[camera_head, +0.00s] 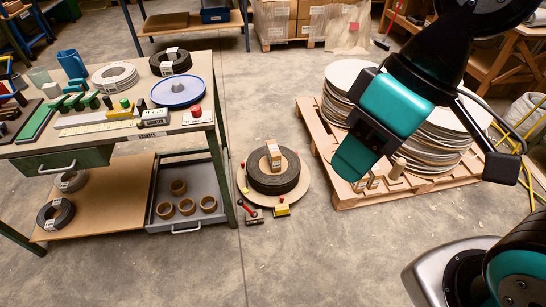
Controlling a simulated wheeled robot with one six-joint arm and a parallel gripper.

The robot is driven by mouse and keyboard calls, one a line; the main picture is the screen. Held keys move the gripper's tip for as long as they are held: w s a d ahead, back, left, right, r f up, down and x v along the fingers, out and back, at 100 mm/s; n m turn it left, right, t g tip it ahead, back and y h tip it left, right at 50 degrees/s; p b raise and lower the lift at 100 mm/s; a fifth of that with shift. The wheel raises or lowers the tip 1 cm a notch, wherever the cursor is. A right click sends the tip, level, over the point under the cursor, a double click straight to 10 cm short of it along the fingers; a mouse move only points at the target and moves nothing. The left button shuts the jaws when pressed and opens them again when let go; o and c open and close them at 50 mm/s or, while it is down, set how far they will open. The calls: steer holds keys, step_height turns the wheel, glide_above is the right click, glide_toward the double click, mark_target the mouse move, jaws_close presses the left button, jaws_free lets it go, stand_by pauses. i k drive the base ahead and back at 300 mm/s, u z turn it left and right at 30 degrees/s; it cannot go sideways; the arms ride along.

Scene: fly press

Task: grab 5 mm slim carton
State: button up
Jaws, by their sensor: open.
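A small brown carton (273,155) with a pale label stands on a stack of black coils (272,178) on the floor, left of my arm. The label is too small to read, so I cannot confirm that it is the 5 mm slim carton. My gripper (356,159), at the end of the teal and black arm, hangs in front of the pallet on the right. It is open and well apart from the carton. Its fingers are hard to make out from this side.
The coils rest on a round board (300,196) with small tools by its front edge. A workbench (120,135) crowded with tools and coils stands left. A pallet (345,197) with stacked discs (345,75) stands right. Floor in front is clear.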

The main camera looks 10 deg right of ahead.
mark_target(274, 155)
steer(key=z, duration=0.05)
steer(key=i, duration=1.9)
steer(key=u, duration=0.45)
